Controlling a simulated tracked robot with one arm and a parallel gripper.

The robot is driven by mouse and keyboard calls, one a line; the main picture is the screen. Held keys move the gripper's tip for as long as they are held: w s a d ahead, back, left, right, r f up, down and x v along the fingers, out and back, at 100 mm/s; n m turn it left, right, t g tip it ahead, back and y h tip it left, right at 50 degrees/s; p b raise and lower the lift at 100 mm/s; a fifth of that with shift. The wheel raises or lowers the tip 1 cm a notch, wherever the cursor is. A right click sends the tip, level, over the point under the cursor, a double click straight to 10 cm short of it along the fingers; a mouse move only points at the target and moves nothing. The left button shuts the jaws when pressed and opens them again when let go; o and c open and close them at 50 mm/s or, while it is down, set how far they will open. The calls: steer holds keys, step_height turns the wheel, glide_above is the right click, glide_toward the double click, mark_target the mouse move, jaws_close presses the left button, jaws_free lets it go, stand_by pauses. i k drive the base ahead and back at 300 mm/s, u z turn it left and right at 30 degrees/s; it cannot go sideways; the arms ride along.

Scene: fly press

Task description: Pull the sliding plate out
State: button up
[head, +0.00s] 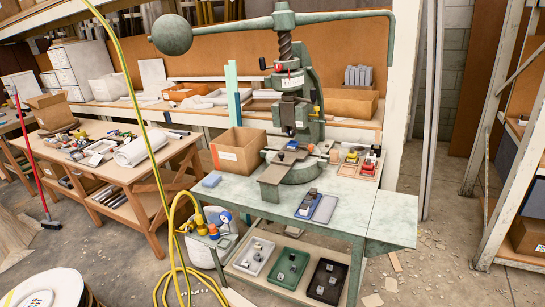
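The green fly press (296,100) stands on a pale green steel bench (345,215), with its screw, crossbar and round ball weight at the top. A narrow grey-brown plate (272,182), which looks like the sliding plate, lies at the press's round base and sticks out toward the front left. Small dark parts lie at its rear under the ram, too small to make out. I cannot tell how far the plate is slid in. My gripper is not in view.
A yellow hose (143,110) hangs at the left front. Trays of parts (290,267) sit on the lower shelf.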

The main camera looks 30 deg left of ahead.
mark_target(292, 150)
steer(key=u, duration=0.55)
steer(key=i, duration=1.05)
steer(key=u, duration=0.4)
steer(key=i, duration=1.4)
steer(key=z, duration=0.65)
steer(key=i, duration=0.45)
steer(key=z, duration=0.4)
